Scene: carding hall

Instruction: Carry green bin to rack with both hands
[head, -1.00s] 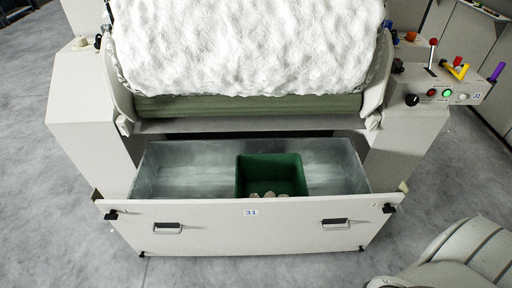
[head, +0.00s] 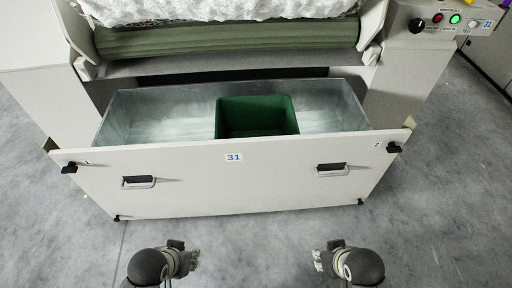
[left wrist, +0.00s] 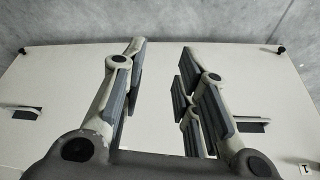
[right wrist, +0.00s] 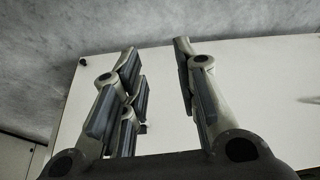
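The green bin (head: 257,117) stands inside the open metal-lined drawer (head: 160,112), right of its middle, behind the white front panel. Its inside looks dark and its lower part is hidden by the panel. My left gripper (head: 190,258) and my right gripper (head: 320,257) are both in front of the drawer, apart from the bin and empty. In the left wrist view the left fingers (left wrist: 162,75) are spread apart. In the right wrist view the right fingers (right wrist: 158,75) are spread apart too. No rack can be made out.
The drawer front (head: 230,188), marked 31, has two dark handles (head: 138,182) and stands between my grippers and the bin. A machine with a green roller (head: 225,38) and white fibre rises behind. A control panel (head: 448,20) is at upper right. Grey floor (head: 450,190) is clear at right.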

